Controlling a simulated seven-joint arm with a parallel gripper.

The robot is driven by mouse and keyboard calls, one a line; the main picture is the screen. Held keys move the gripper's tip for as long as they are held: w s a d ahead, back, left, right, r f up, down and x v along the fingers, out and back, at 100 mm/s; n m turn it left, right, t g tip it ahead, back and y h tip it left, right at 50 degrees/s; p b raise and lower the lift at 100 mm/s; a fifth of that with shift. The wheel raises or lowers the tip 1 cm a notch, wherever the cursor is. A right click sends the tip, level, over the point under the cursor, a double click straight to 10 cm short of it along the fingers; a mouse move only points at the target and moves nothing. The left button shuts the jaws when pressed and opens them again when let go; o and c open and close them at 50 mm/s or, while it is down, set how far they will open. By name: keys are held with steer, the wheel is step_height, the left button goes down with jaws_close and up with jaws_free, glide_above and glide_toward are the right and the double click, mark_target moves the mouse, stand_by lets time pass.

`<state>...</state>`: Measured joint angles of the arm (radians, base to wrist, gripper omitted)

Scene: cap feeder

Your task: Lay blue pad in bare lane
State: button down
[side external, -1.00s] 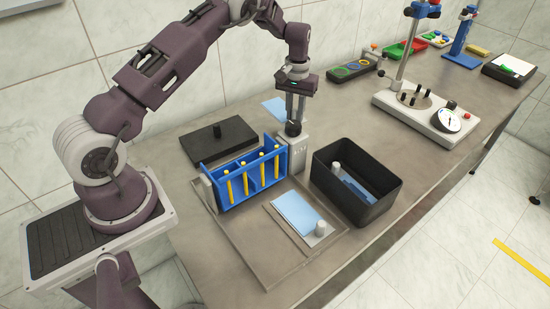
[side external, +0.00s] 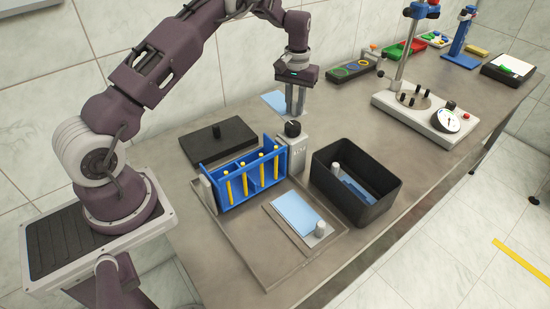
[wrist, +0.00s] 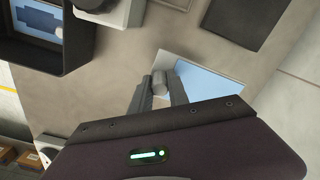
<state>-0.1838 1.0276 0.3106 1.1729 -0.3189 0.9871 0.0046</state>
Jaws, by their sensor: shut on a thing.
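A blue pad (side external: 277,102) on a pale plate lies at the back of the bench, behind the grey dial post; it also shows in the wrist view (wrist: 212,88). My gripper (side external: 295,112) points down beside it and is shut on its grey knob (wrist: 160,83), with a finger on each side. I cannot tell whether the pad is clear of the bench. The low tray in front of the blue rack has a bare lane (side external: 245,248) on its left. Its right lane holds another light blue pad (side external: 296,212) with a pale knob.
The blue rack (side external: 236,184) with several yellow rods stands behind the lanes. The grey dial post (side external: 293,150) stands between rack and gripper. A black bin (side external: 385,205) at right holds a blue piece with a knob. A dark plate (side external: 235,140) lies left.

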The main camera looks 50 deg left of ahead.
step_height(320, 180, up, 12)
steer(key=s+d+r, duration=0.1)
steer(key=s+d, duration=0.1)
steer(key=d, duration=0.4)
steer(key=s+d+r, duration=0.1)
steer(key=s+d, duration=0.1)
steer(key=d, duration=0.5)
steer(key=s+d+f, duration=0.1)
steer(key=s+d, duration=0.8)
steer(key=s, duration=0.4)
steer(key=s+d+f, duration=0.1)
steer(key=s+d, duration=0.8)
steer(key=s, duration=0.3)
steer(key=shift+n, duration=0.4)
step_height(320, 180, down, 21)
steer(key=shift+a+f, duration=0.15)
steer(key=c, duration=1.2)
jaws_free()
steer(key=shift+w, duration=0.1)
